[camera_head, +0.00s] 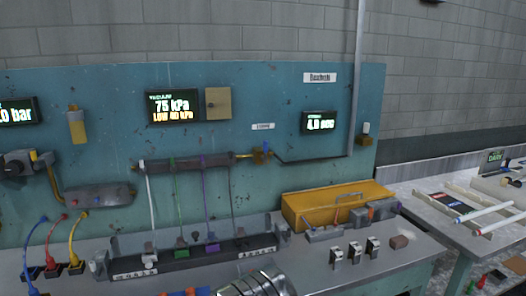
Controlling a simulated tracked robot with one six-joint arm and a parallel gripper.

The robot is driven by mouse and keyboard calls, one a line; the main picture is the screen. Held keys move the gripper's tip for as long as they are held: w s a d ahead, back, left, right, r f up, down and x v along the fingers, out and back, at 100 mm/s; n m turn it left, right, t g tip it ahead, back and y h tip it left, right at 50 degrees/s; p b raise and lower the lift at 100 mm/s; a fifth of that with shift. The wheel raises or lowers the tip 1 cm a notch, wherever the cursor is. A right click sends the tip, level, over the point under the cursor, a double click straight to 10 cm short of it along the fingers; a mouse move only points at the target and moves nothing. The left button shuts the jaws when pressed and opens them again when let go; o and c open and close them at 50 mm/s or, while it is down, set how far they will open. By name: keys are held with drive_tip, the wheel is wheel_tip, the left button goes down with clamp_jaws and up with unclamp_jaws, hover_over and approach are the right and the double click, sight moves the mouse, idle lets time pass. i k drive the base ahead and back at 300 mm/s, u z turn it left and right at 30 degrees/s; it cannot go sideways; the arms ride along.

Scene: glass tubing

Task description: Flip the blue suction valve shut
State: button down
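A small blue valve handle (266,151) sits on the teal back panel (300,110), at the right end of a short brass pipe (246,156). The handle looks roughly upright, but it is too small to read its exact angle. The brass pipe joins a dark horizontal manifold (190,163) on its left. A dark line leaves the valve towards the lower right. A silver ribbed round part, probably of my own arm, shows at the bottom edge, well below the valve. My gripper's fingers are not in view.
A display (173,106) reads 75 kPa with a yellow line under it. White, green, purple and grey lines hang from the manifold to a black rack (190,256) on the bench. A yellow case (335,203) stands below and right of the valve. Switches (354,251) sit at the bench front.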

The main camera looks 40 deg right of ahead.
sight(264, 159)
drive_tip(key=u, duration=0.05)
drive_tip(key=i, duration=1)
drive_tip(key=z, duration=0.05)
